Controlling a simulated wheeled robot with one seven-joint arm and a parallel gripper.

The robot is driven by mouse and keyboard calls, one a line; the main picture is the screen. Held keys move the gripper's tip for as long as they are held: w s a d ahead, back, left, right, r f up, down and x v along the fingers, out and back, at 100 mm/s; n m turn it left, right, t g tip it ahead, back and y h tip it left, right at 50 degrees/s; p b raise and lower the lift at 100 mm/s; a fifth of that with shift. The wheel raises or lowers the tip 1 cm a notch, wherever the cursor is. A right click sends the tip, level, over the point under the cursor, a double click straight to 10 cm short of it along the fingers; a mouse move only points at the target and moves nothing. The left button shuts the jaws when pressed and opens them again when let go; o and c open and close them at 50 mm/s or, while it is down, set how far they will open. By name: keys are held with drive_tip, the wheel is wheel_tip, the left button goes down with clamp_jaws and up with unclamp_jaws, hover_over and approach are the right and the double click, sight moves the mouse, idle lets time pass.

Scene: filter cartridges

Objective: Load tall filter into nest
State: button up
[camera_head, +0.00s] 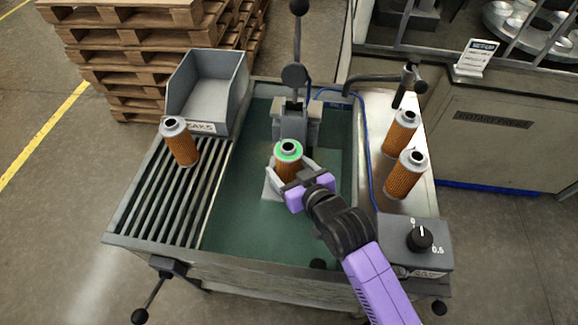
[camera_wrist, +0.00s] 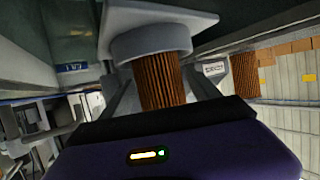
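An orange pleated filter (camera_head: 287,171) with a green-ringed top stands upright at the nest (camera_head: 272,192), below the grey clamp fixture. In the wrist view, which looks upside down, the filter (camera_wrist: 160,82) has its end inside the nest's round grey collar (camera_wrist: 150,43). My gripper (camera_head: 290,180) reaches in from the lower right, with a finger on either side of this filter. The fingers look spread, with gaps beside the filter in the wrist view. The filter's lower end is hidden by the collar.
One filter (camera_head: 181,145) stands on the slatted rack (camera_head: 160,205), near a grey bin (camera_head: 208,90). Two more filters, a rear one (camera_head: 400,133) and a front one (camera_head: 406,176), stand on the right ledge. A knob box (camera_head: 414,244) sits front right. The clamp lever (camera_head: 297,45) rises behind the nest.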

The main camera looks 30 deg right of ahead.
drive_tip(key=shift+r, duration=0.1)
drive_tip(key=shift+r, duration=0.25)
drive_tip(key=v, duration=1.2)
drive_tip(key=shift+r, duration=0.1)
